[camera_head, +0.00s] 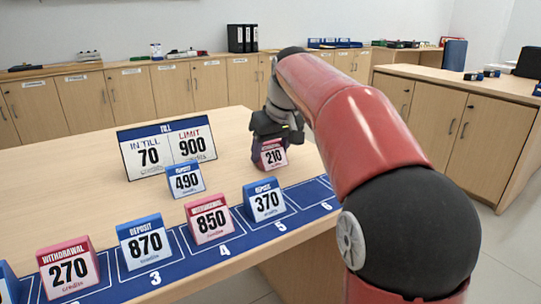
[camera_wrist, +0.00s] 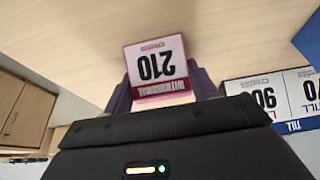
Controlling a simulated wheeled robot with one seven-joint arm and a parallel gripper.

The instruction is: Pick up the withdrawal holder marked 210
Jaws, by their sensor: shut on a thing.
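The red and white withdrawal holder marked 210 (camera_head: 273,157) is at the end of my arm in the head view, over the far right part of the counter. My gripper (camera_head: 272,143) is shut on it from above. In the wrist view the holder (camera_wrist: 157,66) appears upside down between the two dark fingers of my gripper (camera_wrist: 160,90). The head view does not show clearly whether its base touches the counter.
A blue numbered mat (camera_head: 190,262) carries withdrawal holders 270 (camera_head: 68,270) and 850 (camera_head: 210,219) and deposit holders 870 (camera_head: 145,243) and 370 (camera_head: 264,201). Deposit holder 490 (camera_head: 185,181) stands before the till sign (camera_head: 167,150). Slot 6 looks empty.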

